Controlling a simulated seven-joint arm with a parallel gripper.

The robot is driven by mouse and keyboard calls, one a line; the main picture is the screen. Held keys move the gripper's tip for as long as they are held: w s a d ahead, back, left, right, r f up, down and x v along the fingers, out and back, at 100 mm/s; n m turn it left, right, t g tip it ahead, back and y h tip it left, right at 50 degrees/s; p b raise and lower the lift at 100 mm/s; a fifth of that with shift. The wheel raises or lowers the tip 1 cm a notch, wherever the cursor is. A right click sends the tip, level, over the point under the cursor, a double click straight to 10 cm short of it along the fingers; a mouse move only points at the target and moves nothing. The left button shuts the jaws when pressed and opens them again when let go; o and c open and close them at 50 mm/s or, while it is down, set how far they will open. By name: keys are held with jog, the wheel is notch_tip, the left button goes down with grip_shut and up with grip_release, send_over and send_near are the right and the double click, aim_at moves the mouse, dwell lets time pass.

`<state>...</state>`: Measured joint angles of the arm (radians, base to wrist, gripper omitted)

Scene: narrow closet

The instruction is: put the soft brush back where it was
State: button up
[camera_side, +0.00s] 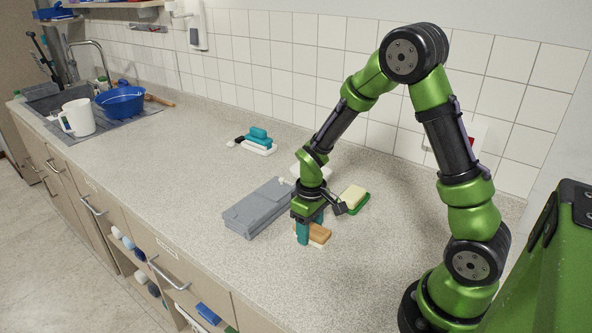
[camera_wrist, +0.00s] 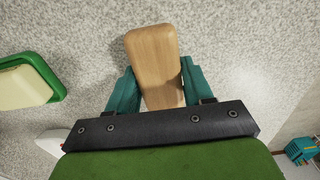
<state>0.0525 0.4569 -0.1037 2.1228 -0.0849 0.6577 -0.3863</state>
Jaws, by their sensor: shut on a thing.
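The soft brush has a light wooden back (camera_side: 319,233) and a pale underside in the side view. Its wooden back also fills the middle of the wrist view (camera_wrist: 153,55). My gripper (camera_side: 310,230) points down with its teal fingers on either side of the brush, shut on it. In the wrist view my gripper (camera_wrist: 160,80) has a finger against each long side, and the far end of the brush sticks out past them. The brush is at or just above the counter; I cannot tell whether it touches. Its bristles are mostly hidden.
A grey lidded case (camera_side: 258,207) lies close left of my gripper. A yellow sponge on a green tray (camera_side: 353,199) lies behind right. A white item (camera_side: 312,172) is partly hidden behind my arm. Teal and white items (camera_side: 258,142) lie farther back. The front counter is clear.

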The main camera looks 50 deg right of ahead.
jog(key=o, duration=1)
notch_tip(320, 180, up, 11)
jog(key=s+a+r+m+t+y, duration=0.1)
jog(key=s+a+r+m+t, duration=0.1)
jog(key=s+a+r+t, duration=0.1)
jog(key=s+a+r+m+t+y, duration=0.1)
jog(key=s+a+r+t, duration=0.3)
jog(key=s+r, duration=0.4)
jog(key=shift+a+r+m, duration=0.5)
jog(key=shift+a+r, duration=0.15)
jog(key=shift+r, duration=0.3)
